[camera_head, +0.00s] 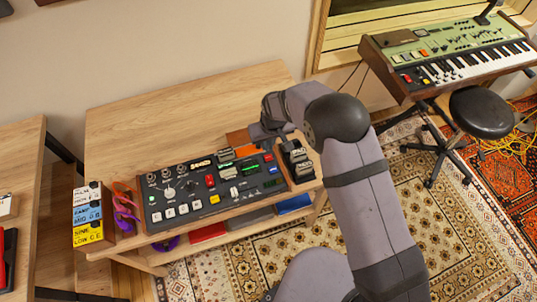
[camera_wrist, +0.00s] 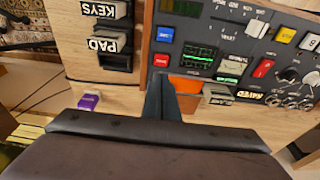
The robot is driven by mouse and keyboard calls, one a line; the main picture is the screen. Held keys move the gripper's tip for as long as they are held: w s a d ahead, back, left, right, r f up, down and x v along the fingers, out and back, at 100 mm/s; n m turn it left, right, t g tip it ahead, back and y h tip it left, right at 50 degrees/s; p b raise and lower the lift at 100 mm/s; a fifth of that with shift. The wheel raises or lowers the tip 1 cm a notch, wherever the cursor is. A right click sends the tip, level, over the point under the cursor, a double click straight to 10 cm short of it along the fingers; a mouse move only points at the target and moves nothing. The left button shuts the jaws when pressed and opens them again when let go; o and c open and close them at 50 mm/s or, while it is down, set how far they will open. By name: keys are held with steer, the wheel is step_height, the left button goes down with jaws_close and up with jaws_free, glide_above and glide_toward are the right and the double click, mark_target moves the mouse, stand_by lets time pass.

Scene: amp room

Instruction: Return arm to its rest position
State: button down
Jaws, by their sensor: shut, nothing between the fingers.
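My gripper (camera_head: 264,132) is shut and empty, held above the back right part of the wooden desk (camera_head: 180,105). My arm reaches in from the bottom right of the head view and bends at an elbow above the desk's right end. In the wrist view my gripper (camera_wrist: 162,88) shows as narrow dark fingers pressed together. They appear beside the black control panel (camera_wrist: 250,50), which also shows in the head view (camera_head: 185,215).
A black holder with labelled KEYS (camera_wrist: 105,10) and PAD (camera_wrist: 105,45) blocks stands right of the panel. An orange item (camera_head: 238,138) lies behind it. Labelled boxes (camera_head: 88,215) stand left. A synthesizer (camera_head: 450,55) and stool (camera_head: 481,112) are at the right. The desk's back left is clear.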

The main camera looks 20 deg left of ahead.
steer(key=shift+r, duration=0.6)
steer(key=s+d+f+g+h, duration=0.2)
steer(key=s+d+g+h, duration=0.2)
steer(key=s+d, duration=1.3)
steer(key=s+d+r+m, duration=0.4)
steer(key=d+r, duration=0.6)
steer(key=d, duration=0.4)
steer(key=w+d+r+m+t+y, duration=0.2)
steer(key=w+d+r+m, duration=0.2)
steer(key=d+r, duration=0.3)
steer(key=shift+w+d+r+m, duration=0.2)
steer(key=shift+w+d+m, duration=0.2)
steer(key=shift+m, duration=0.1)
